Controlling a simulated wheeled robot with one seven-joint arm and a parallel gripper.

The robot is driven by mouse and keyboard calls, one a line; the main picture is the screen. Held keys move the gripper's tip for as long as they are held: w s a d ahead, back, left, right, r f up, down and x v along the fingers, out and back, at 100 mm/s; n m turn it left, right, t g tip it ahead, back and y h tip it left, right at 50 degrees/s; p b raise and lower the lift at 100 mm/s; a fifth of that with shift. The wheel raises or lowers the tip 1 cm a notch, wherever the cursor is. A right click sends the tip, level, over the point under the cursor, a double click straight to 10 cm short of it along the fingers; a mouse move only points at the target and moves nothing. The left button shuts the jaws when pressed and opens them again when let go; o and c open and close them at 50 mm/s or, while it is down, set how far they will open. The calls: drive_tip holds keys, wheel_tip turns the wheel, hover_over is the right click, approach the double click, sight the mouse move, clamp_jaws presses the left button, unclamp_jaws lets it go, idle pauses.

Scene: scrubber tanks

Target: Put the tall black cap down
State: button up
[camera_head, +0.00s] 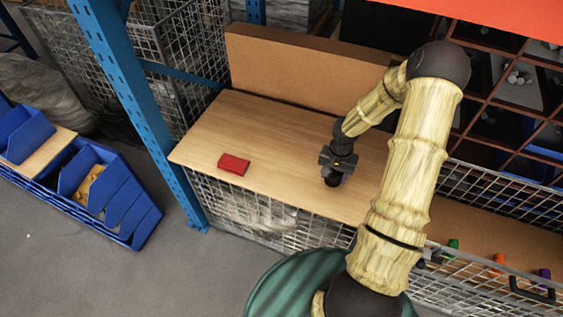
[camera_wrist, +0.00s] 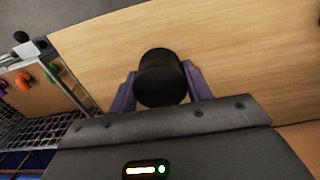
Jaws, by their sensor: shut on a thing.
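The tall black cap (camera_wrist: 161,78) is between the two purple fingers of my gripper (camera_wrist: 160,88) in the wrist view. My gripper is shut on it. In the head view my gripper (camera_head: 334,178) points down over the wooden tabletop (camera_head: 270,135), and the black cap shows as a dark shape at its lower end. I cannot tell whether the cap touches the wood or hangs just above it.
A red block (camera_head: 233,164) lies on the tabletop to the left of my gripper. A cardboard-brown panel (camera_head: 300,70) stands along the back edge. A blue post (camera_head: 130,100) rises at the left. A lower shelf at right holds several coloured pieces, such as an orange one (camera_head: 499,259). The wood between block and gripper is clear.

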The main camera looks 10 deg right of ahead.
drive_tip(key=shift+d+r, duration=0.1)
drive_tip(key=shift+d, duration=0.05)
hover_over(329, 196)
wheel_tip(329, 196, down, 6)
drive_tip(key=shift+w+b, duration=0.1)
drive_tip(key=shift+b, duration=0.25)
drive_tip(key=shift+s, duration=0.25)
drive_tip(key=shift+f, duration=2.05)
drive_tip(key=shift+f, duration=0.2)
drive_tip(key=o, duration=1.5)
drive_tip(key=shift+w, duration=0.1)
drive_tip(key=shift+o, duration=0.2)
